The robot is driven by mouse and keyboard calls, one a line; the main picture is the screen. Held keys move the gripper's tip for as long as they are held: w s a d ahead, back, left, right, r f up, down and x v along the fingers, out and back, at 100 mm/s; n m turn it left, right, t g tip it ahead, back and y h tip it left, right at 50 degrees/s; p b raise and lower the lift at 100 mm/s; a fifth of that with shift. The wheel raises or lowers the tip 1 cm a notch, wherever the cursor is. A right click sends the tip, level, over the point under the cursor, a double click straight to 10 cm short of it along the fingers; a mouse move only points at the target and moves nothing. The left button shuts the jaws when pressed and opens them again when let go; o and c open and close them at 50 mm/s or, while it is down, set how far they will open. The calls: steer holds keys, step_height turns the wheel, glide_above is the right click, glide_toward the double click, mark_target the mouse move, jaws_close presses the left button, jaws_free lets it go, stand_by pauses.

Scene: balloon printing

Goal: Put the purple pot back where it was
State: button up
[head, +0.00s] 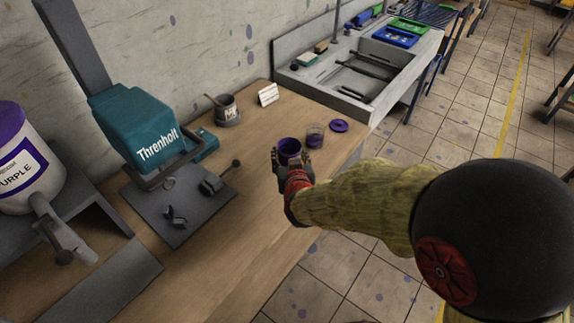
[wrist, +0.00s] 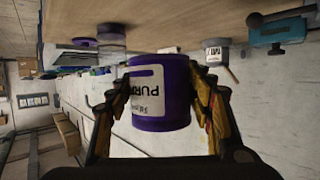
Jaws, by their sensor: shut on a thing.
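The purple pot (head: 289,148) is a small purple container; in the wrist view the pot (wrist: 158,112) shows a white label and sits between both fingers. My gripper (head: 292,165) is shut on it at the front edge of the wooden bench; it also shows in the wrist view (wrist: 160,105), where the picture is upside down. I cannot tell whether the pot's base touches the bench. A clear jar with purple content (head: 316,135) stands just behind and to the right of the pot. A purple lid (head: 338,126) lies right of the jar.
A grey cup with a stick (head: 227,110) and a white card (head: 268,94) stand at the back. A sink (head: 360,80) adjoins the bench. The front middle of the bench is clear.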

steer(key=w+f+b, duration=0.1)
steer(key=w+f, duration=0.1)
steer(key=w+f+b, duration=0.1)
steer(key=w+f, duration=0.1)
steer(key=w+f+b, duration=0.1)
steer(key=w+f, duration=0.1)
steer(key=w, duration=0.1)
steer(key=shift+a+f, duration=0.2)
steer(key=shift+a, duration=0.1)
steer(key=shift+w+f+b, duration=0.15)
steer(key=shift+f+b, duration=0.15)
steer(key=shift+f, duration=0.6)
steer(key=shift+w+f+b, duration=0.1)
steer(key=shift+f+b, duration=0.2)
steer(key=shift+f, duration=0.55)
steer(key=shift+f, duration=0.2)
steer(key=o, duration=1.3)
